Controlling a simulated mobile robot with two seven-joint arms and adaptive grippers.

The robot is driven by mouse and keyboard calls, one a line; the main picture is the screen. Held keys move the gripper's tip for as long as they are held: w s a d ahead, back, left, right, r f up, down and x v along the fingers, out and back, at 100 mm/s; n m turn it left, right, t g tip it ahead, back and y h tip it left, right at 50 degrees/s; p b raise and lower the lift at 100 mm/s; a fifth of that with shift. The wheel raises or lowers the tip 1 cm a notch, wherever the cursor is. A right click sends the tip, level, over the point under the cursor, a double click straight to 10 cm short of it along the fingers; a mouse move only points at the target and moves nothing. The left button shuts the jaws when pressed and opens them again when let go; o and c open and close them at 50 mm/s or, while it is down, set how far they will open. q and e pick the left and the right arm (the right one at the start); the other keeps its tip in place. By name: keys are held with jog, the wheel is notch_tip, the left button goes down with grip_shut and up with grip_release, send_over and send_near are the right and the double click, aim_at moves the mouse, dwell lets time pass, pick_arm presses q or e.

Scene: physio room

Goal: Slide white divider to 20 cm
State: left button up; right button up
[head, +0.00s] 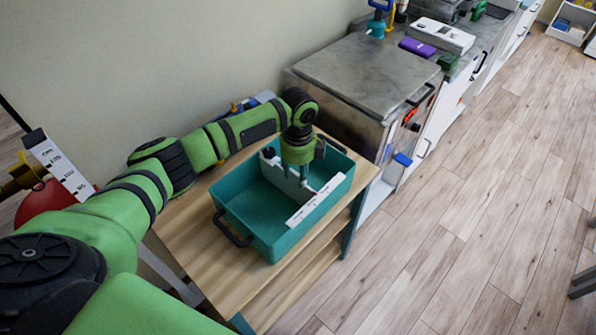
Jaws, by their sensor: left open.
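A teal bin (234,205) with dark handles stands on a wooden-topped trolley. The white divider (283,180) stands upright across the inside of the bin. A white strip with fine marks (315,201) lies along the bin's near right rim; its numbers are too small to read. My left gripper (297,176) reaches down into the bin from above, with its fingers at the divider. It is open. I cannot tell whether the fingers touch the divider, and the gripper hides part of it. My right gripper is not in view.
The wooden trolley top (197,245) is bare at the front left. A steel-topped cabinet (369,72) stands close behind the bin at the right. A height scale (62,172) stands at the left.

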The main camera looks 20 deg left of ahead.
pick_arm(q)
jog(key=shift+r, duration=0.25)
notch_tip(320, 180, up, 12)
jog(key=shift+f, duration=0.2)
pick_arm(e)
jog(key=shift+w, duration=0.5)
